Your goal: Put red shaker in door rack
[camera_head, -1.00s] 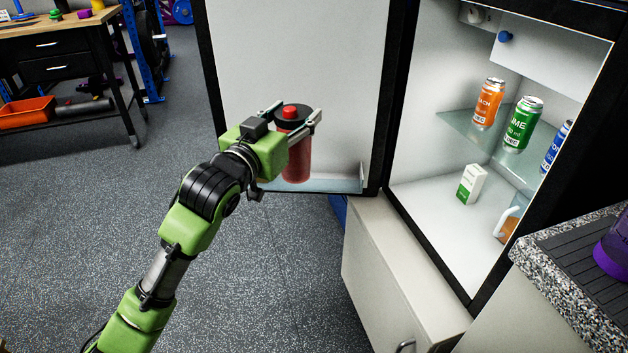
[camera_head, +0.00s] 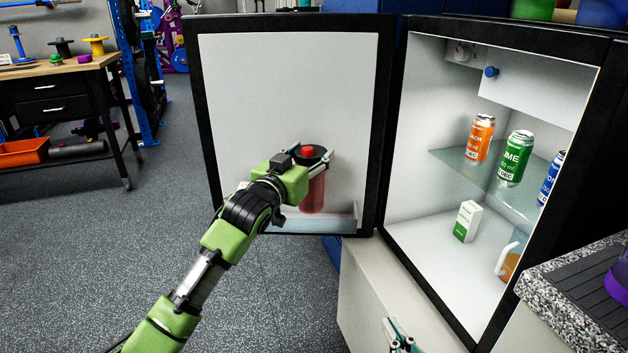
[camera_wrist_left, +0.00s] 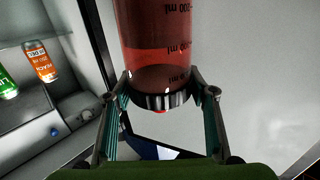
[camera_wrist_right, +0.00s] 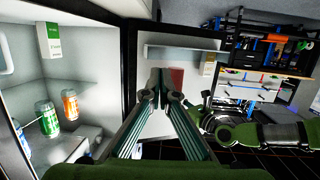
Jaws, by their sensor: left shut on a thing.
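The red shaker (camera_head: 312,192), a translucent red bottle with a dark lid and red cap, is upright in my left gripper (camera_head: 306,163). The fingers are shut around its lid end. In the left wrist view the shaker (camera_wrist_left: 155,45) appears upside down between the fingers. The door rack (camera_head: 315,222) is a pale ledge low on the open fridge door's inner face. The shaker's base shows close to the rack's top edge; in the right wrist view a gap shows between shaker (camera_wrist_right: 176,77) and rack (camera_wrist_right: 185,52). My right gripper (camera_wrist_right: 162,75) is shut and empty.
The open fridge (camera_head: 440,215) holds an orange can (camera_head: 480,138), a green can (camera_head: 515,158), a blue can (camera_head: 551,180), a carton (camera_head: 467,221) and a jug (camera_head: 509,257). A counter (camera_head: 575,290) stands at right.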

